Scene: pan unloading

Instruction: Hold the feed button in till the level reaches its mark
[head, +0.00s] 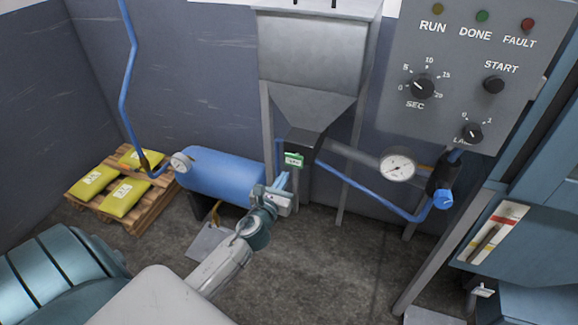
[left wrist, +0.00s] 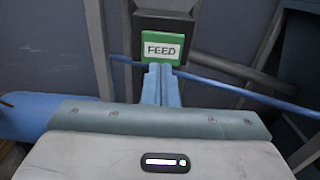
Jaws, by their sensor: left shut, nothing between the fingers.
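The green feed button (head: 293,160) sits on the dark neck below the grey hopper (head: 305,60). It also shows in the left wrist view, with its white FEED label (left wrist: 162,50). My left gripper (head: 282,180) is shut and empty. Its blue fingertips (left wrist: 159,70) are just below the label, at the button's lower edge. I cannot tell whether they touch the button or whether it is pressed in. An upright level strip (head: 493,232) with red and yellow bands is on the teal machine at the right. Its exact level is too small to read. My right gripper is not in view.
A grey control panel (head: 470,70) with lamps and knobs is at the upper right. A blue tank (head: 222,174) and blue pipes stand near the hopper. A pallet (head: 150,206) with yellow sacks is at the left. A round gauge (head: 397,167) is right of the hopper.

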